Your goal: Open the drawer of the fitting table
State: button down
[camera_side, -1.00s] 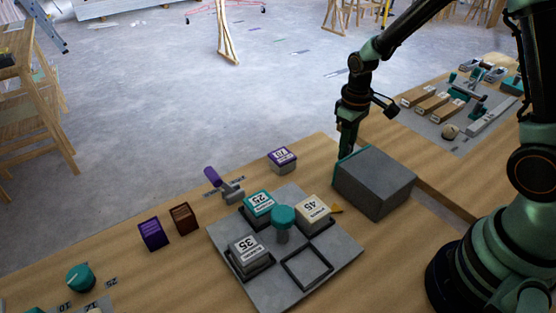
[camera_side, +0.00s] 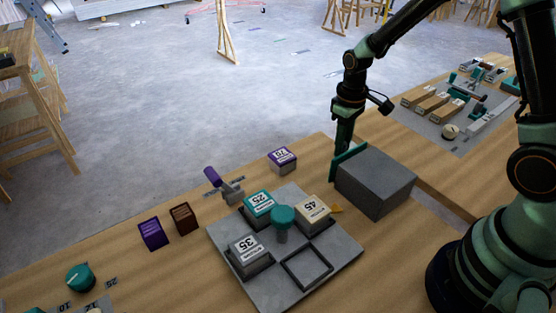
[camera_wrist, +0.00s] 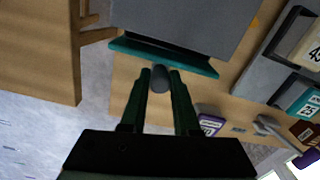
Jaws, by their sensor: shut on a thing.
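The drawer unit (camera_side: 378,182) is a grey box on the wooden fitting table (camera_side: 180,265). Its teal drawer front (camera_side: 347,163) faces left and stands a little away from the box. In the wrist view, a narrow dark gap shows between the teal front (camera_wrist: 165,57) and the grey box (camera_wrist: 185,22). A dark grey round knob (camera_wrist: 160,79) sticks out from the middle of the front. My gripper (camera_side: 335,172) is at the front, with its two teal fingers on either side of the knob, shut on it. The drawer's inside is hidden.
A grey plate (camera_side: 260,290) with labelled blocks and a teal-topped post (camera_side: 283,217) lies left of the drawer unit. A purple-labelled block (camera_side: 282,160) stands nearer the drawer front. Bare tabletop lies between that block and the front.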

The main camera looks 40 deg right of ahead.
jog(key=w, duration=0.8)
jog(key=shift+w+r, duration=0.1)
jog(key=c, duration=0.7)
grip_release()
jog(key=shift+o, duration=0.2)
notch_tip(320, 180, up, 12)
jog(key=shift+r, duration=0.1)
